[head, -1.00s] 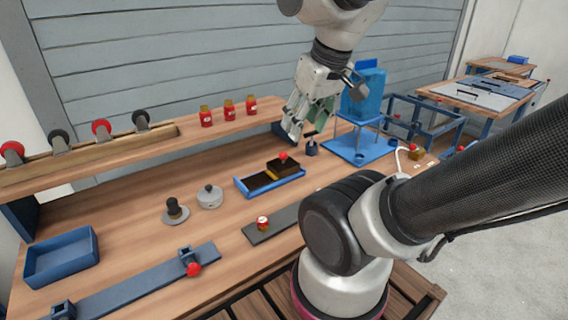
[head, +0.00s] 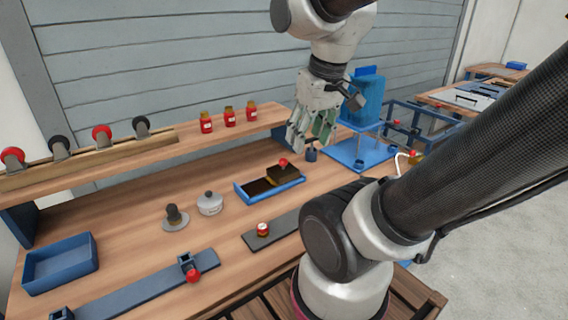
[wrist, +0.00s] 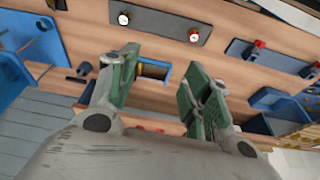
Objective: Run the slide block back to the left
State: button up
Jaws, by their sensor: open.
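The slide block (head: 284,174) is a dark block with a red knob on top. In the head view it sits at the right end of a short blue channel (head: 247,195), and the channel's left part is empty. My gripper (head: 310,145) is open and empty, above and behind the channel's right end. In the wrist view my gripper (wrist: 163,75) has its two green-padded fingers spread, with part of the blue channel (wrist: 167,72) showing between them. The fingers partly hide the channel there.
A small dark clamp (head: 311,153) and a blue stand (head: 355,153) are close to my gripper's right. Red jars (head: 229,117) line the shelf.

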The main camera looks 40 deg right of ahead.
jog(key=w+d+f+m+g+y, duration=0.1)
jog(key=w+d+f+m, duration=0.1)
jog(key=w+d+f, duration=0.45)
jog(key=w+d+f+m, duration=0.1)
jog(key=w+f+m, duration=0.15)
jog(key=w, duration=0.65)
jog(key=w+d+f+m+g+y, duration=0.1)
jog(key=w+d+f, duration=0.35)
jog(key=w, duration=0.25)
jog(key=shift+m, duration=0.25)
jog(key=f, duration=0.2)
jog(key=a+f, duration=0.1)
jog(key=f, duration=0.2)
jog(key=w+f, duration=0.1)
jog(key=f, duration=0.1)
jog(key=shift+a+f, duration=0.25)
jog(key=shift+a, duration=0.1)
